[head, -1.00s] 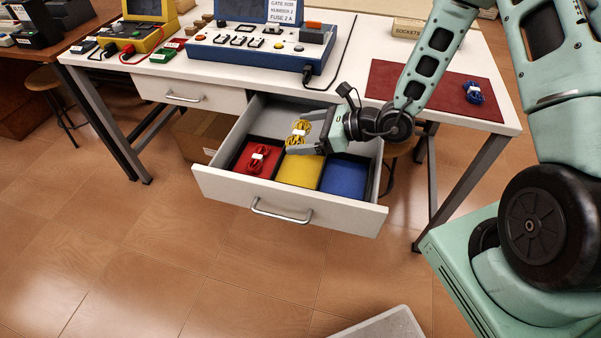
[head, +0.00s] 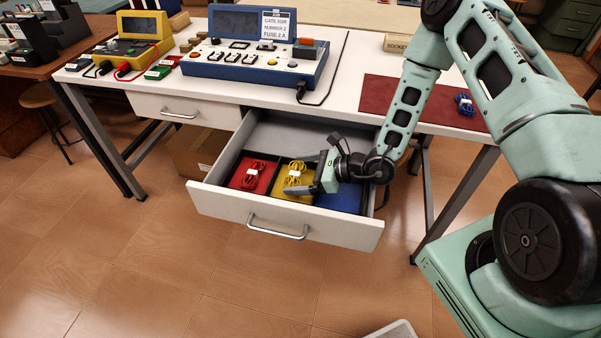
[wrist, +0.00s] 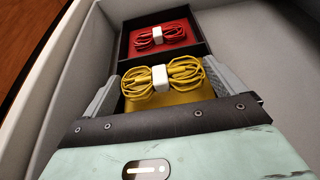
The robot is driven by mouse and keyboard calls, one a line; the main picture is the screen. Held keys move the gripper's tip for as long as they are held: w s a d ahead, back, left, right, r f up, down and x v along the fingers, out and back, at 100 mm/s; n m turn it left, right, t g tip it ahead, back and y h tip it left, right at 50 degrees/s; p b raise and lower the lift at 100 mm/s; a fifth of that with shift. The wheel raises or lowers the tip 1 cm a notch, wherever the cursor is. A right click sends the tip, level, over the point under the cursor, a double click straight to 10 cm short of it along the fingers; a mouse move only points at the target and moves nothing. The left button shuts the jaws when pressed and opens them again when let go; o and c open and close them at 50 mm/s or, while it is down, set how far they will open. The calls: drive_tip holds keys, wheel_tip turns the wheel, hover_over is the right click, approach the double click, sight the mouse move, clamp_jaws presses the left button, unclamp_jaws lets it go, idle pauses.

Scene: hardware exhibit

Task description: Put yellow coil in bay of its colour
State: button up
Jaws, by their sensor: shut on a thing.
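The yellow coil (head: 293,178), bound with a white band, is at the yellow bay (head: 284,195) in the open drawer. In the wrist view the yellow coil (wrist: 163,77) sits between the two fingers of my gripper (wrist: 160,82), which is shut on it. The coil is over the yellow floor of the bay (wrist: 150,104); I cannot tell whether it touches that floor. In the head view my gripper (head: 303,180) reaches in from the right and covers part of the blue bay (head: 338,203).
A red coil (head: 254,175) lies in the red bay (head: 240,183) on the left. A blue coil (head: 464,104) lies on the dark red mat (head: 420,101) on the table. The drawer front (head: 280,222) and its walls stand around the bays. A blue console (head: 255,62) stands on the table.

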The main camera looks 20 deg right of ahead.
drive_tip(key=shift+f, duration=0.45)
drive_tip(key=shift+f+b, duration=0.15)
drive_tip(key=shift+b, duration=0.2)
drive_tip(key=o, duration=0.6)
